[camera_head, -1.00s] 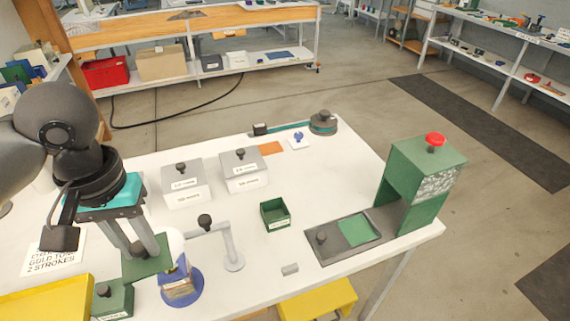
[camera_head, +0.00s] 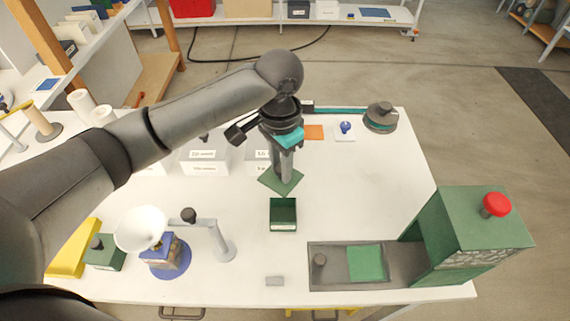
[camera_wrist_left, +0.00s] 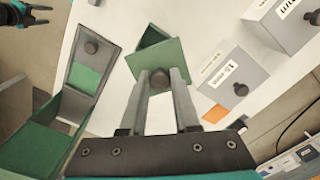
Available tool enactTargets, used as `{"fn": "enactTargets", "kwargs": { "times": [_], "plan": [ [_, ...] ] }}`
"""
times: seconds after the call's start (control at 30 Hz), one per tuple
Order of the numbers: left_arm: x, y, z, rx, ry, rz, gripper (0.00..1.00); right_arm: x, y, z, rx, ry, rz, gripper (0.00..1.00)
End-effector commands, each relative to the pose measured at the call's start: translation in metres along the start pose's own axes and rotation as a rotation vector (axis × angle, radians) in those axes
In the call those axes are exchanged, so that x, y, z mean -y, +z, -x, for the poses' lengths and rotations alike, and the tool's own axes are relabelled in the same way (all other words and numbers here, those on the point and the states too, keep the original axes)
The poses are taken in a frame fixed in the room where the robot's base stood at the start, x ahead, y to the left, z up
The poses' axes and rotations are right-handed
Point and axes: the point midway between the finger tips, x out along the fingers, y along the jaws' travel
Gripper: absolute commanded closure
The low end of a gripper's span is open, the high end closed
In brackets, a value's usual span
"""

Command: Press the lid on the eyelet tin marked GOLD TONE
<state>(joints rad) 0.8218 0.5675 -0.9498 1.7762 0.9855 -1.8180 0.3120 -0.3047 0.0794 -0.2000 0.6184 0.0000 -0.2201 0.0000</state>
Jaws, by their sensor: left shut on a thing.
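My left gripper (camera_head: 284,165) is shut on the knob of a green square lid (camera_head: 281,181) and holds it just behind a small open green tin (camera_head: 283,214). In the left wrist view, the lid (camera_wrist_left: 163,59) hangs between the fingertips (camera_wrist_left: 160,82) and covers part of the tin (camera_wrist_left: 152,36). I cannot read the tin's label. The green press (camera_head: 470,235) with a red button (camera_head: 496,205) stands at the right front. Its grey bed (camera_head: 330,274) carries a green pad (camera_head: 367,263) and a knob. A gripper that seems to be my right one (camera_wrist_left: 30,14) shows at the wrist view's corner.
Grey-lidded white boxes (camera_head: 205,163) stand behind the lid.

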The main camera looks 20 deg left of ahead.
Motion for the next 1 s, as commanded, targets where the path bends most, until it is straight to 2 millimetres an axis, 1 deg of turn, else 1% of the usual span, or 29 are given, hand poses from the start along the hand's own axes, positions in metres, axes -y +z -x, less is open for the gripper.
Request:
{"fn": "enactTargets", "kwargs": {
  "times": [0.03, 0.13, 0.27, 0.4, 0.5, 0.6, 0.73, 0.87, 1.0],
  "plan": [
    [-0.001, -0.004, 0.006, 0.005, 0.006, -0.064, 1.0, 0.002, -0.002, 0.021, 0.001, -0.003, 0.0, 0.4],
    [0.0, -0.009, 0.0, 0.005, 0.006, -0.203, 1.0, 0.004, -0.004, 0.043, 0.0, -0.006, -0.001, 0.4],
    [-0.001, -0.012, -0.01, 0.005, 0.006, -0.39, 1.0, 0.004, -0.007, 0.07, 0.0, -0.007, -0.001, 0.4],
    [-0.004, -0.009, -0.022, 0.004, 0.006, -0.593, 1.0, 0.004, -0.01, 0.097, -0.002, -0.006, -0.001, 0.4],
    [-0.007, -0.006, -0.029, 0.002, 0.005, -0.72, 1.0, 0.002, -0.011, 0.112, -0.002, -0.005, 0.0, 0.4],
    [-0.009, -0.002, -0.036, 0.002, 0.003, -0.819, 1.0, 0.001, -0.013, 0.122, -0.003, -0.003, 0.0, 0.4],
    [-0.011, 0.002, -0.042, 0.0, 0.001, -0.9, 1.0, -0.002, -0.014, 0.128, -0.004, 0.0, 0.001, 0.4],
    [-0.012, 0.003, -0.047, -0.001, -0.001, -0.929, 1.0, -0.004, -0.015, 0.128, -0.005, 0.002, 0.002, 0.4],
    [-0.011, 0.003, -0.053, -0.001, -0.002, -0.932, 1.0, -0.004, -0.014, 0.121, -0.006, 0.002, 0.001, 0.4]
  ]
}}
